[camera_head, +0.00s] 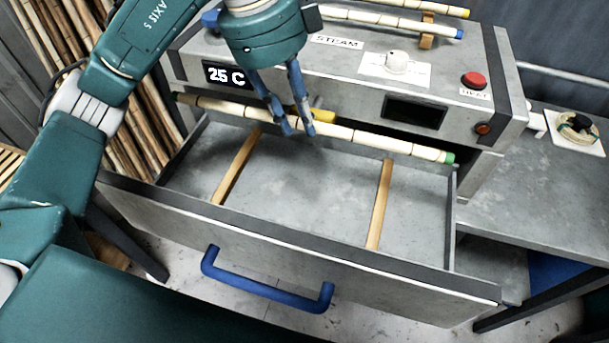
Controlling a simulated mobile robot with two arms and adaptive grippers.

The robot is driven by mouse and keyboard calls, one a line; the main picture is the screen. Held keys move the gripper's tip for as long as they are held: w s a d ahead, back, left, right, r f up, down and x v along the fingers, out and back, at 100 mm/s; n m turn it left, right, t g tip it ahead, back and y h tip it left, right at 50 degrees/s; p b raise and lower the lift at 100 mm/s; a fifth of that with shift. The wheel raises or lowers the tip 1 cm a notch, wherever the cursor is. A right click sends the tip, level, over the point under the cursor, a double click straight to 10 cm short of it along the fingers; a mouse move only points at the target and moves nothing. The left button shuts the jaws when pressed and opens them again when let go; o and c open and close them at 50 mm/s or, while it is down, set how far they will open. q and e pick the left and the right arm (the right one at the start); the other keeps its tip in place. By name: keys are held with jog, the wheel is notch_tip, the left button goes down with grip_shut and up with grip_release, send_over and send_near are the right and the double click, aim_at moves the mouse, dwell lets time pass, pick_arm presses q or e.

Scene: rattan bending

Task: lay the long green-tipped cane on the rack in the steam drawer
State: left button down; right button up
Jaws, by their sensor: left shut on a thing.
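The long green-tipped cane (365,137) is pale with dark joints, its green tip (447,157) at the right end. My left gripper (298,131) is shut on it left of its middle, with blue fingers pointing down. The cane is over the back of the open steam drawer (290,245), running left to right with the right end nearer the picture's bottom. The rack in the drawer shows as two wooden bars, left (237,167) and right (379,205), with nothing lying along them. The height of the cane above the bars is hard to judge. My right gripper is out of view.
The steam box (345,60) stands behind the drawer with a knob (397,62) and red button (474,79). Yellow-tipped (400,6) and blue-tipped (390,21) canes lie on top. A yellow end (323,115) shows beside my fingers. A blue handle (265,288) fronts the drawer.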

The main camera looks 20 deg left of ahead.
pick_arm(q)
jog(key=f, duration=0.5)
jog(key=f+p, duration=0.1)
jog(key=f, duration=0.4)
jog(key=s+f+p, duration=0.1)
jog(key=f, duration=0.4)
notch_tip(320, 180, down, 3)
jog(key=shift+f+p, duration=0.1)
jog(key=shift+p, duration=0.25)
jog(key=shift+f, duration=0.15)
jog(key=c, duration=1.4)
grip_release()
jog(key=shift+c, duration=0.2)
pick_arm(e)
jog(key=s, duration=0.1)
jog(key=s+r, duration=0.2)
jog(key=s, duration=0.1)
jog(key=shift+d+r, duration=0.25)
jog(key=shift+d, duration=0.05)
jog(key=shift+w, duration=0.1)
